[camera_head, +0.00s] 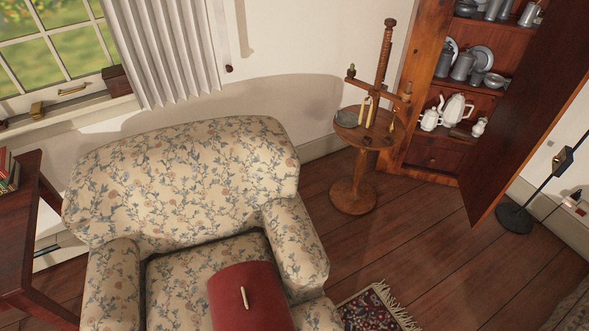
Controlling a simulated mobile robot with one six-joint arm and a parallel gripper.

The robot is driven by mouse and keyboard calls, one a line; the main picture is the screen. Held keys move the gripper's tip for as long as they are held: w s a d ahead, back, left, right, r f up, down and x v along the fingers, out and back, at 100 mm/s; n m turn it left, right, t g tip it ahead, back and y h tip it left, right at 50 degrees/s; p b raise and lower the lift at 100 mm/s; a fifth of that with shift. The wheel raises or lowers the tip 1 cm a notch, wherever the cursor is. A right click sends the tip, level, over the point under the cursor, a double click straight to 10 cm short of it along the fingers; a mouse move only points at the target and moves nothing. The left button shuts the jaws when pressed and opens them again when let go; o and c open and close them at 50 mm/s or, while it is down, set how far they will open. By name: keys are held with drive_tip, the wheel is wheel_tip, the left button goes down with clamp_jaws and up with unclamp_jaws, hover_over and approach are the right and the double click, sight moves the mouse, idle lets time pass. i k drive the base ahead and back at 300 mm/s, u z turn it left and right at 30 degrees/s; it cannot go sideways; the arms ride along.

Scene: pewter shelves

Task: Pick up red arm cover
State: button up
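A dark red item (266,285) with a rounded top edge lies at the front of the floral armchair's (185,175) seat, at the bottom of the head view. It fits the name red arm cover, though it is on the seat rather than over an arm. A small pale stick-like object (245,298) is on its face. The bottom of the red item is cut off by the frame edge. My gripper is not in view.
A round wooden stand (354,190) with candles is right of the armchair. An open pewter cupboard (435,157) stands behind it, its door (525,110) swung out. A dark table (20,240) is at left. Wooden floor (420,250) is clear right of the fringed rug (375,311).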

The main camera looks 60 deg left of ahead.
sight(249, 296)
drive_tip(key=u, duration=1.85)
drive_tip(key=k, duration=0.35)
drive_tip(key=u, duration=0.7)
drive_tip(key=i, duration=0.35)
drive_tip(key=u, duration=0.9)
